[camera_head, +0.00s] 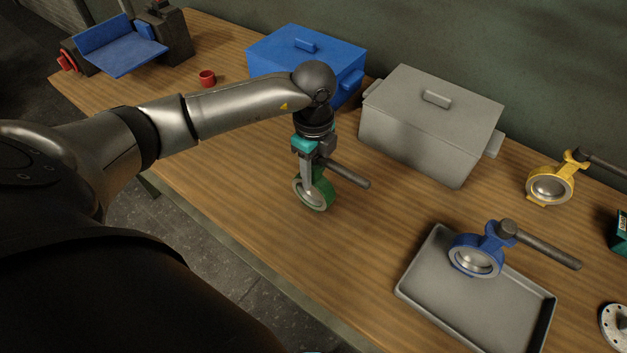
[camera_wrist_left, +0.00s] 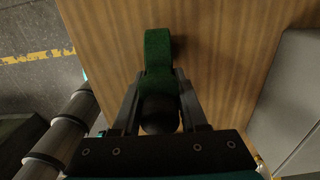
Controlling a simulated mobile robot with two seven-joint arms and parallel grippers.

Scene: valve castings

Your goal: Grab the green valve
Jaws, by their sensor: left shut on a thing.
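The green valve (camera_head: 325,190) is a ring-shaped body with a pale metal disc and a dark grey lever handle pointing right. It is upright in the head view, over the wooden table near its front edge. My left gripper (camera_head: 311,170) comes down on it from above and is shut on its upper part. In the left wrist view the green valve (camera_wrist_left: 158,58) shows beyond the fingers of my left gripper (camera_wrist_left: 160,95), with its dark rounded top between them. I cannot tell whether the valve touches the table. My right gripper is not in view.
A grey lidded box (camera_head: 425,125) and a blue lidded box (camera_head: 280,68) stand behind. A yellow valve (camera_head: 553,182), red cup (camera_head: 207,78) and vise (camera_head: 170,35) are farther off.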

